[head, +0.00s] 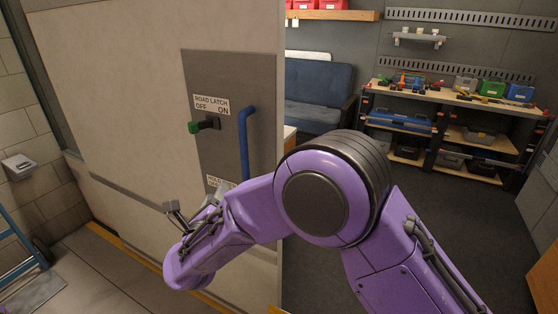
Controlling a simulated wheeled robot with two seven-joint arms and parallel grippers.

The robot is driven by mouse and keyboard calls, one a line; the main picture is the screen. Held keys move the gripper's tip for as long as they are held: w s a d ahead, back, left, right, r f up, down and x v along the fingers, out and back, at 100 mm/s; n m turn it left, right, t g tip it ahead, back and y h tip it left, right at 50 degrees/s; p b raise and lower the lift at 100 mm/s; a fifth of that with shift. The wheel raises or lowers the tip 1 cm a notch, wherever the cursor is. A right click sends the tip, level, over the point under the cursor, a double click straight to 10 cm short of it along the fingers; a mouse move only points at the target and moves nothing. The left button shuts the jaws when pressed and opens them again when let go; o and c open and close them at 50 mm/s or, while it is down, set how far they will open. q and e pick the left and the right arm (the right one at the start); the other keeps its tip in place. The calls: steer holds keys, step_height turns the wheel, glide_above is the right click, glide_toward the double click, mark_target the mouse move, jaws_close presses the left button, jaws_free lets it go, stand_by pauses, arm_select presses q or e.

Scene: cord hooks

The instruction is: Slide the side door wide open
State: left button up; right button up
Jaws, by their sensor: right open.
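The side door (120,110) is a large pale panel filling the left of the head view. Its grey plate (215,75) carries a blue vertical handle (243,140) and a dark latch lever with a green knob (194,127). The lever points left, on the OFF side of the label "ROAD LATCH OFF ON". My right gripper (196,200) is open and empty, below the latch and to the lower left of the handle, clear of the handle. It partly hides a lower label. My left gripper is out of view.
Right of the door's edge, a space opens with a blue seat (318,90) and a workbench (455,95) holding tools and boxes. A yellow-edged sill (130,244) runs below the door. A blue frame (22,240) stands at far left. My right arm crosses the lower middle.

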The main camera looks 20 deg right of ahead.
mark_target(244, 169)
steer(key=w+d+m+h+p, duration=0.1)
steer(key=w+d+m, duration=0.1)
steer(key=d+m, duration=0.1)
steer(key=w+d+r+m+g+h+p, duration=0.1)
steer(key=w+d+m, duration=0.1)
steer(key=m, duration=0.3)
steer(key=w+d+r+m+g+h+p, duration=0.1)
steer(key=w+d+m, duration=0.1)
steer(key=d+m, duration=0.1)
steer(key=shift+w+d+m+h+p, duration=0.15)
steer(key=shift+d+m+p, duration=0.05)
steer(key=shift+d, duration=0.2)
steer(key=shift+w+d+m+h+p, duration=0.1)
steer(key=shift+d+m+h+p, duration=0.1)
steer(key=shift+d, duration=0.2)
steer(key=shift+w+d, duration=0.25)
steer(key=shift+w, duration=0.05)
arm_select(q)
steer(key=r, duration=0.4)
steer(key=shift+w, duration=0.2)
arm_select(e)
steer(key=shift+f, duration=0.1)
jaws_close()
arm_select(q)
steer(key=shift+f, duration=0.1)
arm_select(e)
steer(key=shift+w, duration=0.1)
